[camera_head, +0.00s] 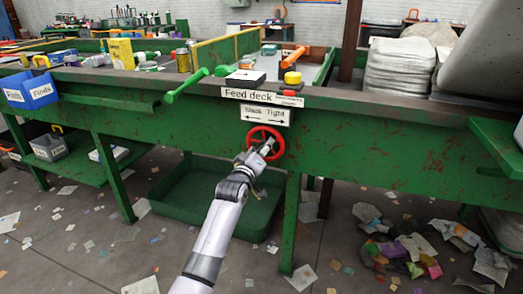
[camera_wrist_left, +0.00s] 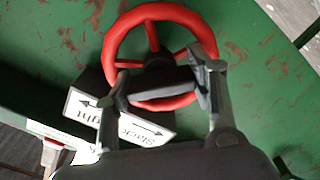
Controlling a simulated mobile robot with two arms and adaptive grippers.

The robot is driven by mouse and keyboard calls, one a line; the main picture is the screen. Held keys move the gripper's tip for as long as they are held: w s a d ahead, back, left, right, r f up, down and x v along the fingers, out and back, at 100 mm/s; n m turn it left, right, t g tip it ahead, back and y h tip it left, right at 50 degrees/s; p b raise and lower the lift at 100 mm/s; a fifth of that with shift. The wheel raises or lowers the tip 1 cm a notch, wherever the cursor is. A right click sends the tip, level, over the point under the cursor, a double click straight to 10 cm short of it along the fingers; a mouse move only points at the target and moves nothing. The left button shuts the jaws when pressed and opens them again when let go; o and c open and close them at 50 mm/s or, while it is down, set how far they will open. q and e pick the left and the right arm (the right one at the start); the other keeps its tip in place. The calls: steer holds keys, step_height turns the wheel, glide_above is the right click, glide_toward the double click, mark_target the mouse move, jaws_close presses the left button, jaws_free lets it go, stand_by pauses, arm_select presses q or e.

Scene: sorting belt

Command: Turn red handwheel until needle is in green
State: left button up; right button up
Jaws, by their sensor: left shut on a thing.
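The red handwheel (camera_head: 280,146) is mounted on the front of the green bench, below the "Slack / Tight" sign (camera_head: 264,115). My left gripper (camera_head: 264,151) is at the wheel from the front and covers part of it. In the left wrist view the fingers of my left gripper (camera_wrist_left: 166,76) are on either side of the wheel's middle and lower rim, shut on the wheel. The red rim of the handwheel (camera_wrist_left: 152,12) arches beyond them. The exact contact is partly hidden. I cannot make out a needle or green zone in either view. My right gripper is not in view.
A "Feed deck" sign (camera_head: 250,94) is above the wheel. A green lever (camera_head: 187,85), an orange lever (camera_head: 293,56) and a yellow knob (camera_head: 292,79) are on the bench. A green tray (camera_head: 181,199) is below. Paper scraps litter the floor.

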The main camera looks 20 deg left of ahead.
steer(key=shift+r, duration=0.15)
arm_select(q)
steer(key=shift+r+m+p, duration=0.1)
steer(key=shift+m+p, duration=1)
steer(key=shift+p, duration=0.1)
steer(key=shift+m+p, duration=0.95)
steer(key=shift+m, duration=0.15)
steer(key=m+p, duration=0.2)
steer(key=m, duration=0.2)
steer(key=shift+m, duration=0.8)
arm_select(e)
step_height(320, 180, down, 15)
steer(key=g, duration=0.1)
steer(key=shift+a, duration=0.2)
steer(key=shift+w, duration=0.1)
arm_select(q)
steer(key=o, duration=1.2)
steer(key=shift+c, duration=0.2)
